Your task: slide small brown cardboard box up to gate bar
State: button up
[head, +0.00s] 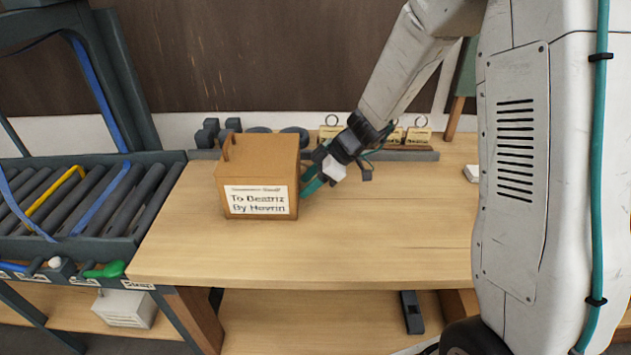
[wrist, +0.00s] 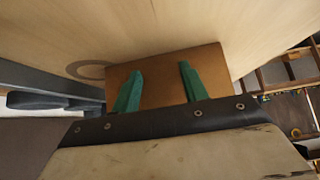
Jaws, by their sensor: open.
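The small brown cardboard box (head: 258,165) stands upright on the wooden table, near its left side. A white label on its front reads "To Beatriz". My gripper (head: 309,186) is at the box's right side, its teal fingertips close to that face; I cannot tell whether they touch. In the wrist view, the two green fingers of my gripper (wrist: 161,75) are apart, with the brown box (wrist: 160,88) just beyond them and nothing held between. A yellow bar (head: 55,196) lies across the conveyor at the left; I cannot tell whether it is the gate bar.
The roller conveyor (head: 110,200) adjoins the table's left edge, with blue straps over it. Dark objects and small cards (head: 417,136) stand along the table's back. The wooden table (head: 390,235) is clear in front and right of the box. A green handle (head: 104,270) sits on the conveyor's front rail.

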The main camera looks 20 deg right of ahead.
jog(key=shift+w+a, duration=0.35)
jog(key=shift+a, duration=0.65)
jog(key=shift+w+a, duration=0.3)
jog(key=shift+a, duration=0.75)
jog(key=shift+w+a, duration=0.35)
jog(key=shift+a, duration=0.65)
jog(key=shift+w+a, duration=0.35)
jog(key=shift+a, duration=0.7)
jog(key=shift+w+a, duration=0.3)
jog(key=shift+a, duration=0.7)
jog(key=shift+w+a, duration=0.35)
jog(key=shift+a, duration=0.8)
jog(key=shift+w+a, duration=0.35)
jog(key=shift+a, duration=0.65)
jog(key=shift+w+a, duration=0.35)
jog(key=shift+a, duration=0.65)
jog(key=shift+w+a, duration=0.35)
jog(key=shift+a, duration=0.65)
jog(key=shift+w+a, duration=0.35)
jog(key=shift+a, duration=0.7)
jog(key=shift+w+a, duration=0.3)
jog(key=shift+a, duration=0.7)
jog(key=shift+w+a, duration=0.35)
jog(key=shift+a, duration=0.8)
